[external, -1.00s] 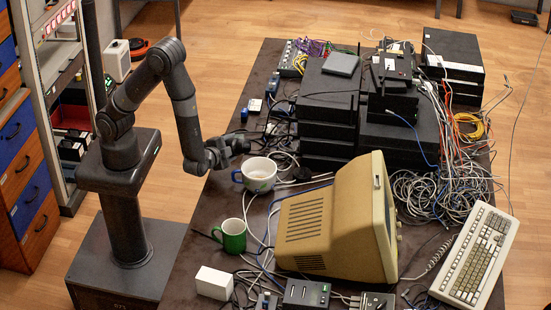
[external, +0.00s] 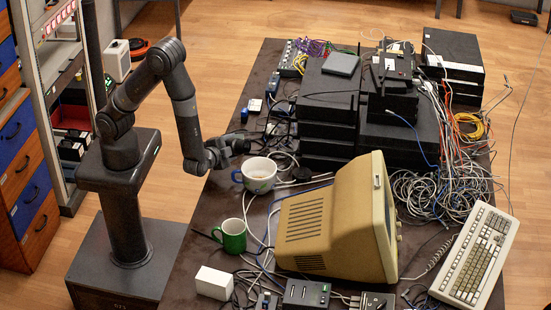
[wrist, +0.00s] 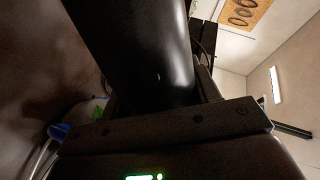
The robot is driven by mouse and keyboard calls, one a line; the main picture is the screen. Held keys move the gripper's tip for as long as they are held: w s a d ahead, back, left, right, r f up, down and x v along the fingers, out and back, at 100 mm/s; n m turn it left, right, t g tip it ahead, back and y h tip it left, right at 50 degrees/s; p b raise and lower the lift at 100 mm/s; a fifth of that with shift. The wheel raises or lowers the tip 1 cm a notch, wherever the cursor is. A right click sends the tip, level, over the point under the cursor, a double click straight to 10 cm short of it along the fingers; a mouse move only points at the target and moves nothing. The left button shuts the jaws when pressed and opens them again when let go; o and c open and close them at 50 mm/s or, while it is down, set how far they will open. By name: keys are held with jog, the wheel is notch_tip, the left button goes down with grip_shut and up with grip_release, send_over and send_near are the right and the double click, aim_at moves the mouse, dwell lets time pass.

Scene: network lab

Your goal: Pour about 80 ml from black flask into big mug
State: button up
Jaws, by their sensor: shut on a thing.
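My gripper (external: 228,150) is shut on the black flask (wrist: 135,45), which fills the upper middle of the wrist view. In the external view the flask (external: 239,143) is small and dark against the gripper, just above and behind the big mug. Its tilt and mouth are hard to make out there. The big mug (external: 261,185) is white with a blue handle and a green mark, and stands upright on the table. Something light brown shows inside it. Part of a blue handle and green mark shows at the lower left of the wrist view.
A green mug (external: 233,240) stands nearer the front on the dark table (external: 195,240). A beige monitor (external: 310,230) is right of the big mug. Stacked black boxes (external: 325,145) stand behind it. Cables run around the mugs. A white box (external: 214,282) sits at the front.

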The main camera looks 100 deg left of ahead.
jog(key=shift+w+d+f+n+t, duration=0.15)
jog(key=shift+w+n+t, duration=0.2)
jog(key=shift+n, duration=0.35)
jog(key=r+n, duration=0.1)
jog(key=r+n+t, duration=0.1)
jog(key=shift+w+d+n, duration=0.15)
jog(key=shift+w+n, duration=0.15)
jog(key=shift+w, duration=0.1)
jog(key=shift+s+f+n+t, duration=0.25)
jog(key=shift+f+n+t, duration=0.25)
jog(key=shift+n, duration=0.5)
jog(key=shift+s+r+n+t+b, duration=0.15)
jog(key=shift+r+n+t, duration=0.1)
jog(key=shift+n, duration=0.3)
jog(key=shift+s+r+n+t+b, duration=0.1)
jog(key=shift+r+n+t+b, duration=0.1)
jog(key=shift+n, duration=0.35)
jog(key=shift+n+t, duration=0.3)
jog(key=shift+n, duration=0.9)
